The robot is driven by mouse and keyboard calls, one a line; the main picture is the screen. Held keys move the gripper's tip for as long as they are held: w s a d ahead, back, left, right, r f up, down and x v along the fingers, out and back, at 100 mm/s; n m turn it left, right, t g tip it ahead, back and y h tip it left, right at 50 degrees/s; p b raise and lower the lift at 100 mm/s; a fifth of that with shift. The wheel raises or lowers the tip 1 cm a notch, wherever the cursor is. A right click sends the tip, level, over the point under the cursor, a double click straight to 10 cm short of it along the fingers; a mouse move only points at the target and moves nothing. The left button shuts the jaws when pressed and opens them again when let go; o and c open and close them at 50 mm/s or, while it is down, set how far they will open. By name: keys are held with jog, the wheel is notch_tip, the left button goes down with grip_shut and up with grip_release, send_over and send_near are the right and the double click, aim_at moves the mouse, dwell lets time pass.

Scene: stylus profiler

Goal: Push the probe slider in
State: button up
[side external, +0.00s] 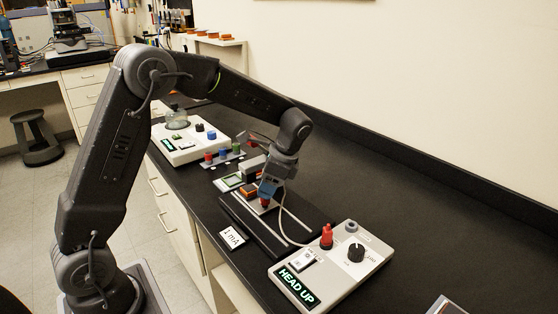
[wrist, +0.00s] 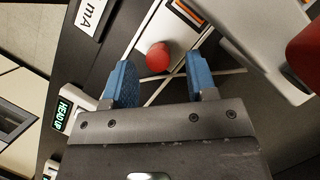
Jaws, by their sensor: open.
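A red round knob (wrist: 158,57) stands on a pale plate (wrist: 148,30), which looks like the probe slider. In the wrist view the knob lies between the two blue fingertips of my gripper (wrist: 160,66), with gaps on both sides. In the side view my gripper (side external: 268,189) points down over the slider's rails, and the red knob (side external: 265,203) shows just below the fingers. My gripper is open and holds nothing. The rails sit on a black base (side external: 262,235). I cannot tell whether a finger touches the knob.
A control box (side external: 338,270) with a "HEAD UP" display, red knob and black dial stands in front. A "1 mA" card (side external: 232,238) lies beside the base. Another white instrument (side external: 185,148) and several coloured knobs stand behind.

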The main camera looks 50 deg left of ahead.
jog(key=v, duration=1)
jog(key=shift+r, duration=0.3)
jog(key=shift+d, duration=0.1)
jog(key=s+d+r+n+t+h, duration=0.1)
jog(key=s+d+r+n+t, duration=0.15)
jog(key=s, duration=0.45)
jog(key=s+d+r+n+t+h, duration=0.1)
jog(key=s+r+n+t, duration=0.15)
jog(key=s, duration=0.35)
jog(key=s+d+f+n+t, duration=0.1)
jog(key=s+n+t, duration=0.1)
jog(key=s, duration=0.3)
jog(key=s+d+f+n+t+h, duration=0.1)
jog(key=s+d+f+n, duration=0.1)
jog(key=s, duration=0.3)
jog(key=shift+s+t, duration=0.15)
jog(key=shift+t, duration=0.25)
